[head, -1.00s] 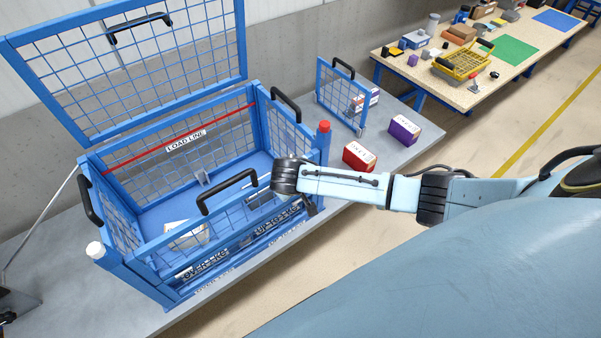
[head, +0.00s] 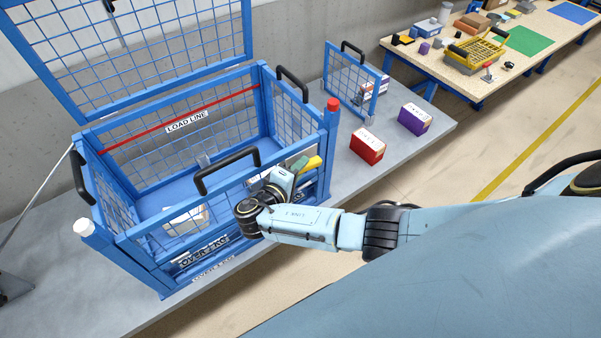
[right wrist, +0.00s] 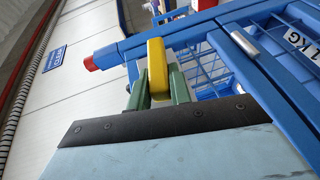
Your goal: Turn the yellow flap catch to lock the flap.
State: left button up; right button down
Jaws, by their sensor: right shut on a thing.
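The yellow flap catch (head: 313,163) shows at the front right of the blue mesh cage (head: 142,139), below the red-capped corner post. In the right wrist view the catch (right wrist: 157,68) stands between the green fingers of my right gripper (right wrist: 158,92), which is shut on it. In the head view my right gripper (head: 299,164) is partly hidden behind my wrist. The front flap with its weight labels (head: 205,251) is partly covered by my arm. Its latch state cannot be told. My left gripper is not in view.
The cage's mesh lid (head: 130,50) stands open at the back. A black handle (head: 226,172) rises from the front rail near my wrist. A red box (head: 367,147) and a purple box (head: 415,119) stand on the grey table at right. A wooden workbench (head: 520,50) stands beyond.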

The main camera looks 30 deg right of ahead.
jog(key=shift+f+n+t+h+b, duration=0.3)
jog(key=shift+n+t+h+b, duration=0.15)
jog(key=shift+h+b, duration=0.55)
jog(key=c, duration=1.3)
grip_release()
jog(key=b+v, duration=0.2)
jog(key=v, duration=1.1)
jog(key=shift+s+a, duration=0.15)
